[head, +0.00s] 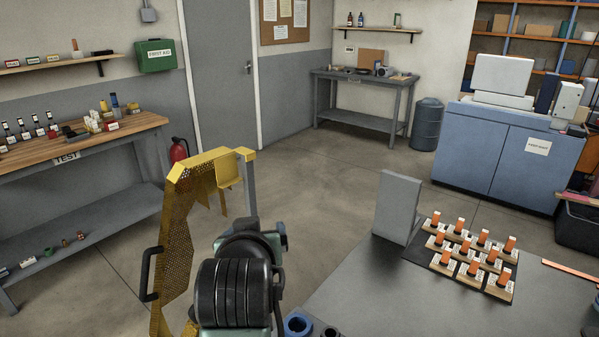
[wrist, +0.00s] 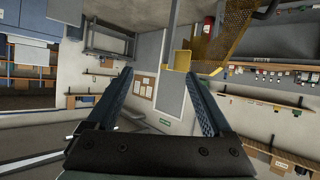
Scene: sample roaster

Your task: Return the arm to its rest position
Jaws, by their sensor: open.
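My gripper (wrist: 158,75) shows in the wrist view with its two dark ribbed fingers spread wide apart. Nothing is between the fingers. The wrist view is upside down and looks out over the room, with the door and the notice board behind the fingertips. I cannot make out my gripper in the head view. A yellow perforated guard (head: 183,215) with a black handle stands in the lower middle of the head view, and it also shows at the upper right of the wrist view (wrist: 228,40).
A black ribbed cylinder (head: 235,293) on a green body is beside the guard. A grey table (head: 350,285) at right holds an upright grey plate (head: 398,207) and a dark mat (head: 414,257) with several orange-topped pieces. A wooden bench (head: 150,122) stands left. The floor between is clear.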

